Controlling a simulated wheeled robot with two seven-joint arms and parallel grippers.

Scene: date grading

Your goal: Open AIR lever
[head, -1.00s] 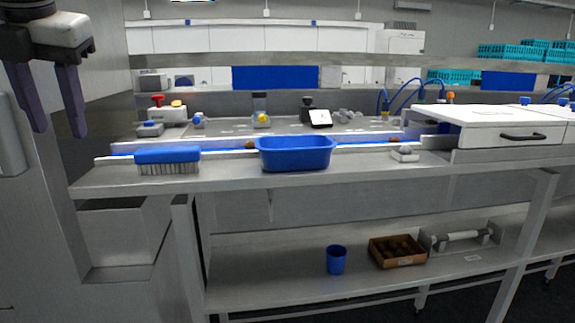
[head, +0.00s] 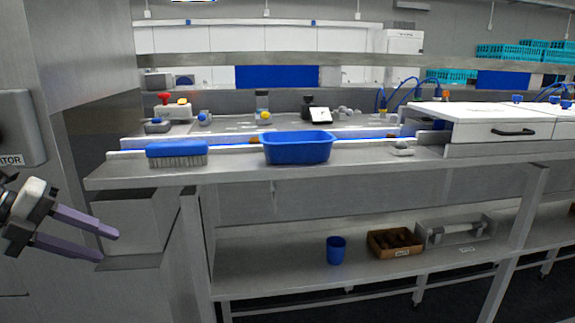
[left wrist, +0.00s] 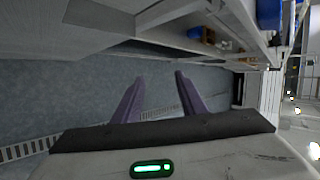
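I cannot make out a lever marked AIR in either view. Small fittings with blue handles, such as a blue-topped one (head: 204,118), stand at the back of the bench, too small to read. My left gripper (head: 111,247) is at the lower left in the head view, left of the bench and below its top, pointing right. Its two purple fingers are apart with nothing between them. The left wrist view also shows the open fingers (left wrist: 160,76) over the floor. My right gripper is in neither view.
A grey box with a partly cut-off label (head: 18,128) is on the left wall. The steel bench (head: 230,175) carries a blue brush (head: 177,149) and blue tub (head: 298,148). A blue cup (head: 336,250) and brown box (head: 394,243) stand on the lower shelf.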

